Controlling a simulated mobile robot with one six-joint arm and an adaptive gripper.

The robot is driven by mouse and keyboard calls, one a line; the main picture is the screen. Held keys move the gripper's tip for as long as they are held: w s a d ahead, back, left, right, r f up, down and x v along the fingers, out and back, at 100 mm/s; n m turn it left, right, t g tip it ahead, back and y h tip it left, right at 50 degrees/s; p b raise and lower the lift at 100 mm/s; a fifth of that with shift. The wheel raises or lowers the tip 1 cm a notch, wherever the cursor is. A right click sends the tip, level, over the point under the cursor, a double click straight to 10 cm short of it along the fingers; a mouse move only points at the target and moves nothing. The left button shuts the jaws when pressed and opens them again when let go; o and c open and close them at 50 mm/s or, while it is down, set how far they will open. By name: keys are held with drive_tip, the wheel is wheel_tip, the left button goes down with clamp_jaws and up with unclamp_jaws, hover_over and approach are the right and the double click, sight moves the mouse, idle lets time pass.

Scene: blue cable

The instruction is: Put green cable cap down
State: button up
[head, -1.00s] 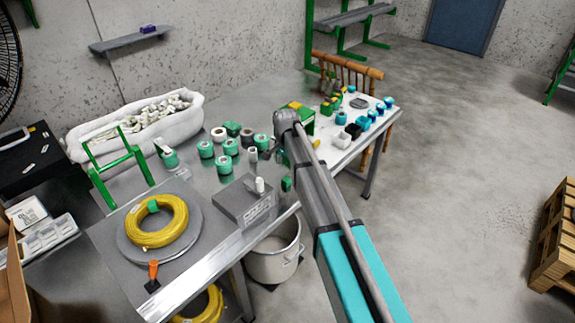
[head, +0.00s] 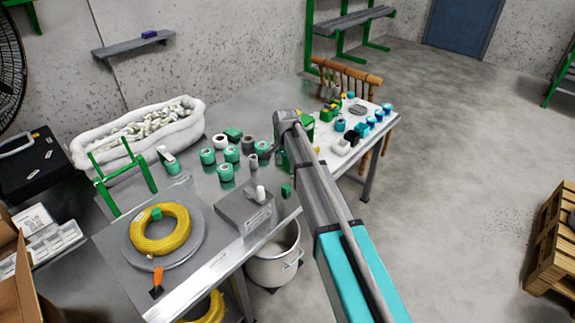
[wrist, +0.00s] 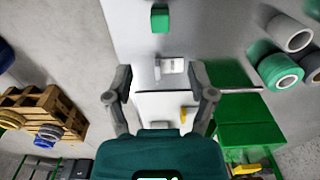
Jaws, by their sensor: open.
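A small green block-like piece (head: 286,190), which may be the green cable cap, sits at the metal table's front edge, beside my arm. A similar green piece (wrist: 160,18) lies at the top of the wrist view on a grey surface. Another green piece (head: 156,213) sits on the yellow cable coil. I cannot tell which of these is the cap. My gripper (wrist: 162,97) is open, its two fingers spread with nothing visibly held between them. In the head view my arm hides most of the gripper.
Several green rolls (head: 207,157) stand on the metal table, with a grey box (head: 243,208) in front. A white side table (head: 352,140) holds blue and black pieces. A white pot (head: 272,262) stands below. A wooden pallet (head: 556,238) is at right; the floor between is clear.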

idle(0.4)
drive_tip(key=s+d+n, duration=0.7)
drive_tip(key=s+d, duration=1.6)
drive_tip(key=s, duration=0.3)
drive_tip(key=shift+d+n, duration=0.3)
drive_tip(key=shift+c, duration=1)
drive_tip(key=shift+a, duration=0.1)
